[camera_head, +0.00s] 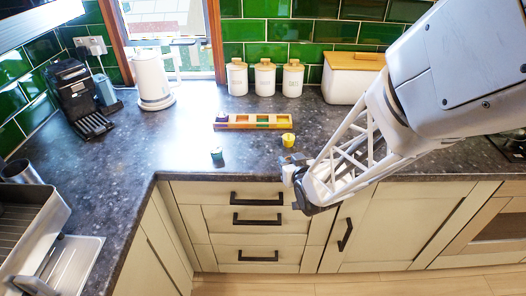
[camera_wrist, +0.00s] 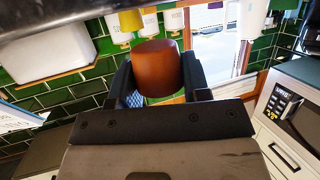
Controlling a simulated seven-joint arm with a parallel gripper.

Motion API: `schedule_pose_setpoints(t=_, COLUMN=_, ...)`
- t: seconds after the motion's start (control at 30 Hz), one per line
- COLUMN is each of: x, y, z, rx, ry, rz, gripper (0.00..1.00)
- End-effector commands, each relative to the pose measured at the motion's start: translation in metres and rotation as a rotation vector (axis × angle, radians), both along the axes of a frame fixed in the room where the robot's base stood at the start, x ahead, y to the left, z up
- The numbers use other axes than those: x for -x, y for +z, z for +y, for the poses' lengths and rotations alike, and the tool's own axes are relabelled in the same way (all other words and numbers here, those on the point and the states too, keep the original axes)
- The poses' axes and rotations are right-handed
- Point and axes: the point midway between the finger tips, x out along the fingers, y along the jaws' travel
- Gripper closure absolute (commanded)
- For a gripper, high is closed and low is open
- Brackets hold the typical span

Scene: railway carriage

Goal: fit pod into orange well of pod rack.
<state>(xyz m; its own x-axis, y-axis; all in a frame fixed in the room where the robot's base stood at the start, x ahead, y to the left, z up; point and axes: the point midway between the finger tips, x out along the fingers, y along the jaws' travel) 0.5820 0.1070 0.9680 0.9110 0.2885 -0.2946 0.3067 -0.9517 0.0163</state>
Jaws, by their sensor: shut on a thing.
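The pod rack (camera_head: 232,125) is a long wooden block on the counter, with a row of coloured wells. A dark purplish pod (camera_head: 221,116) appears to sit at its left end. The orange well is too small to tell apart surely. My gripper (camera_head: 292,170) is low at the counter's front edge, to the front right of the rack. In the wrist view my gripper (camera_wrist: 158,80) is shut on a rusty-brown pod (camera_wrist: 157,62), held between the two dark fingers. That pod cannot be made out in the head view.
Canisters (camera_head: 265,79), a white bread bin (camera_head: 346,84) and a kettle (camera_head: 153,82) stand behind.

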Motion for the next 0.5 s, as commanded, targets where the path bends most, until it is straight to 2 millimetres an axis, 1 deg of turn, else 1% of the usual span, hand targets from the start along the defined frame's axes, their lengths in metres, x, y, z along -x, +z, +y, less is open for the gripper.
schedule_pose_setpoints(t=0.03, x=0.016, y=-0.005, z=0.003, rx=-0.002, ry=0.016, rz=0.003, gripper=0.79)
schedule_pose_setpoints(t=0.1, x=0.035, y=-0.01, z=0.007, rx=-0.006, ry=0.035, rz=0.003, gripper=0.79)
schedule_pose_setpoints(t=0.2, x=0.055, y=-0.016, z=0.011, rx=-0.01, ry=0.057, rz=0.004, gripper=0.79)
schedule_pose_setpoints(t=0.33, x=0.071, y=-0.021, z=0.014, rx=-0.013, ry=0.075, rz=0.007, gripper=0.79)
schedule_pose_setpoints(t=0.5, x=0.078, y=-0.023, z=0.015, rx=-0.015, ry=0.082, rz=0.006, gripper=0.79)
